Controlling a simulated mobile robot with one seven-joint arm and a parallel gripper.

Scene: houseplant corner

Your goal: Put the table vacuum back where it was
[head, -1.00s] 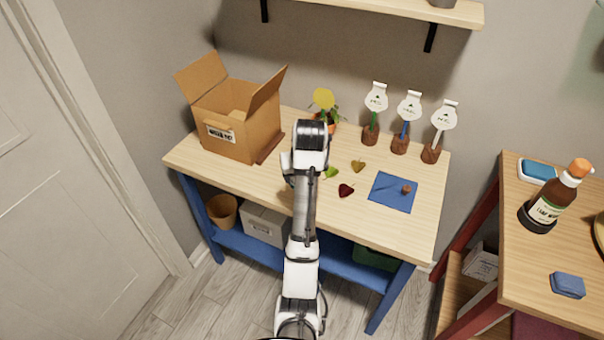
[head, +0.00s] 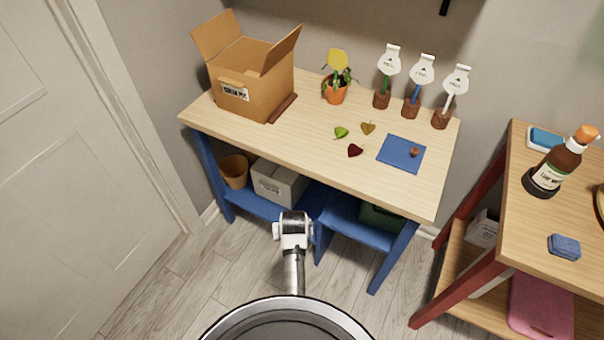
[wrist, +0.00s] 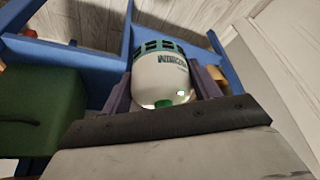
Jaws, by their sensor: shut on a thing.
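The table vacuum (wrist: 160,73), white and rounded with a teal vented top and a small green spot, is between the two grey-purple fingers of my gripper (wrist: 165,90) in the wrist view. The gripper is shut on it. In the head view my arm reaches low in front of the table, and the vacuum and fingertips are hidden there. The blue lower shelf (head: 362,234) is under the wooden tabletop (head: 240,132). A blue frame also shows around the vacuum in the wrist view.
The lower shelf holds a brown pot (head: 234,171), a grey-white box (head: 278,183) and a green box (head: 382,218), also close to my gripper in the wrist view (wrist: 40,110). On top stand a cardboard box (head: 252,85), plants, leaves and a blue mat (head: 400,152).

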